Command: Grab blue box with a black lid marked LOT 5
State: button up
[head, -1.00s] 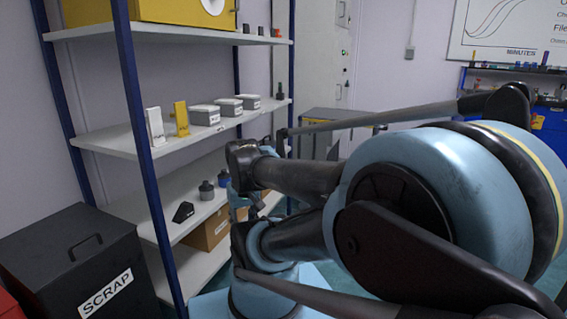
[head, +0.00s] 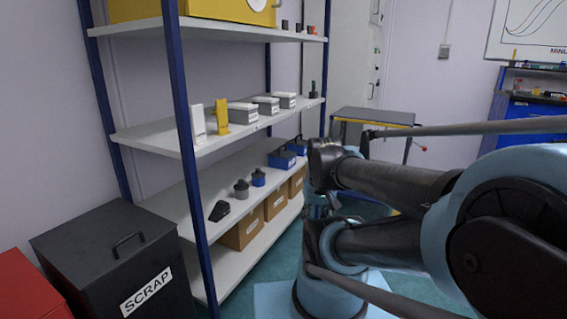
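Two blue boxes with dark lids stand towards the far end of the lower-middle shelf. The nearer blue box (head: 281,160) has a small pale label on its front; the farther blue box (head: 298,147) is behind it, next to my arm. Their labels are too small to read, so I cannot tell which is LOT 5. A smaller blue container with a dark top (head: 258,178) stands nearer on the same shelf. My arm fills the right side, to the right of the boxes. I cannot make out my gripper's fingers.
The shelf unit (head: 163,139) has blue posts. Its upper shelf holds grey boxes (head: 243,114) and a yellow block (head: 221,115). Cardboard boxes (head: 243,231) are below. A black scrap bin (head: 105,255) stands at left. A grey-topped cart (head: 373,117) stands beyond the shelf.

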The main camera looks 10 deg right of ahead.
aim_at(284, 159)
jog(key=z, duration=0.05)
jog(key=i, duration=1)
jog(key=u, duration=0.1)
